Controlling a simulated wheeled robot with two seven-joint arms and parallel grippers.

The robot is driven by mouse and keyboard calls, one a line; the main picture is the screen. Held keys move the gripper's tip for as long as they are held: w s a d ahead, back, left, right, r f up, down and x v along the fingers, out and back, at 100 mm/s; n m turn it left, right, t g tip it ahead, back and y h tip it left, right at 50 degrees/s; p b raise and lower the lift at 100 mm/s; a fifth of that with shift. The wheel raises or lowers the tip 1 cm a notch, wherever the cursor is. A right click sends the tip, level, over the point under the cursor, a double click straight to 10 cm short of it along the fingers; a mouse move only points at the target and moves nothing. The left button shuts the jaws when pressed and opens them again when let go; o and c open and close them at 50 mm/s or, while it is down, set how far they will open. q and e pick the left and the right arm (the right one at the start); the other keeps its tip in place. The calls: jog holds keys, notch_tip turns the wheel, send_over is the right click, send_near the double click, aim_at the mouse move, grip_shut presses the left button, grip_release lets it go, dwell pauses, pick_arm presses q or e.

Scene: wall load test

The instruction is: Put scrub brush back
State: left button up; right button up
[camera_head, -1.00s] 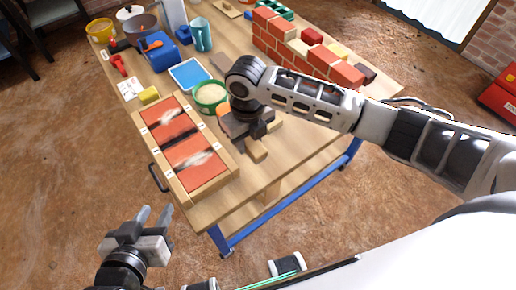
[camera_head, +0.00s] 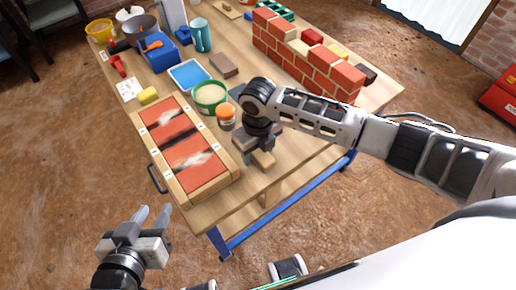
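My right gripper (camera_head: 258,152) points down over the near right part of the workbench. A light wooden piece (camera_head: 264,161), which looks like the scrub brush, sticks out at its fingertips. The gripper appears shut on it, and its body hides the rest of the brush. I cannot tell whether the brush touches the bench. My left gripper (camera_head: 153,216) is open and empty, off the near left side of the bench.
A wooden frame with brick-red panels (camera_head: 185,165) lies left of the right gripper. An orange-lidded jar (camera_head: 225,116), a green bowl (camera_head: 210,108) and a brick wall (camera_head: 310,70) stand behind. The bench's near right corner (camera_head: 310,145) is bare.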

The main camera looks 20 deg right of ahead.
notch_tip(320, 180, up, 12)
jog(key=p, duration=0.2)
jog(key=s+a+f+m+y, duration=0.1)
jog(key=a+m, duration=0.1)
jog(key=s+a+f+m+y, duration=0.1)
jog(key=a+m, duration=0.1)
jog(key=s+a+f+m+t+y, duration=0.1)
jog(key=s+a+f+m, duration=0.1)
jog(key=a, duration=0.1)
jog(key=shift+m+y, duration=0.3)
jog(key=s+a+f+m+t+y, duration=0.1)
jog(key=s+a+m+t+y, duration=0.2)
jog(key=m, duration=0.6)
jog(key=m+t+h, duration=0.3)
jog(key=m+t, duration=0.4)
jog(key=m, duration=1.6)
send_near(257, 151)
jog(key=s+r, duration=0.2)
jog(key=s, duration=0.3)
pick_arm(q)
jog(key=shift+r, duration=0.4)
pick_arm(e)
jog(key=shift+a+r, duration=0.25)
jog(key=shift+a, duration=0.1)
